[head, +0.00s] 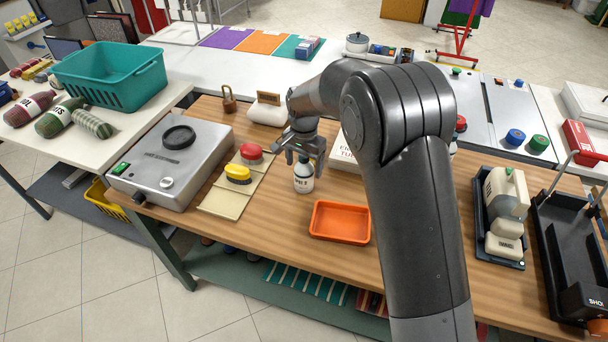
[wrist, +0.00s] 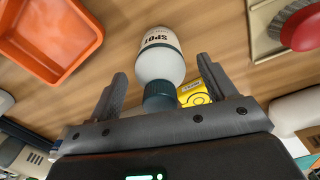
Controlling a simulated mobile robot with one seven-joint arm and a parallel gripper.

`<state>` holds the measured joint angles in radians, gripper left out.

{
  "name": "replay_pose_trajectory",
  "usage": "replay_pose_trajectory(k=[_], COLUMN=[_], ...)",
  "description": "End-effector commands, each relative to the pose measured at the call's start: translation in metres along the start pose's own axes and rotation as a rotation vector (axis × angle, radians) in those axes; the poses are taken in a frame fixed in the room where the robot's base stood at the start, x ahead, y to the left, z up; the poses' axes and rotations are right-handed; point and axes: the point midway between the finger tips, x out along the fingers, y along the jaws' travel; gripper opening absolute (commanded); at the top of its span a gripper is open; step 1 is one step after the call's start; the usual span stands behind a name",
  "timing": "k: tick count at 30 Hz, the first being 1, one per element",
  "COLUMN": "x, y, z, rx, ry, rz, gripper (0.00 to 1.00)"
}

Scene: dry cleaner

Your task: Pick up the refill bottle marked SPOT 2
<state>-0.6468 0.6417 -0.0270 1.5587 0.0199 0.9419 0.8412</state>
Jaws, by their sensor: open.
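A small white bottle (head: 303,180) with a dark cap stands upright on the wooden counter, left of the orange tray (head: 340,237). In the wrist view the bottle (wrist: 160,62) has a label reading "SPOT"; the number after it cannot be read there. My gripper (head: 304,158) is over the bottle, pointing down, its fingers open. In the wrist view the fingers of my gripper (wrist: 162,68) stand on either side of the bottle, with gaps on both sides and the dark teal cap (wrist: 162,95) towards the palm. In the head view my gripper hides the bottle's top.
Left of the bottle, a yellow-topped brush (head: 238,174) and a red-topped one (head: 251,154) lie on a beige board (head: 226,203). A grey machine (head: 160,185) stands farther left. A white box (head: 343,157) is close behind the gripper. My arm hides part of the counter.

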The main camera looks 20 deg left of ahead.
Motion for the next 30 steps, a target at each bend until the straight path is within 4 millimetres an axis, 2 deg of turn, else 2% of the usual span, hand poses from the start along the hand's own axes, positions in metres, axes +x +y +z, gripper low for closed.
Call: replay_pose_trajectory(k=[5, 25, 30], x=[-0.0003, -0.0006, -0.0010], y=[-0.0001, -0.0001, -0.0003], z=[-0.0001, -0.0001, -0.0003], rx=[0.000, 0.000, 0.000], ry=[0.001, 0.000, 0.001], rz=[-0.001, -0.001, -0.001], gripper=[0.77, 0.22, 0.20])
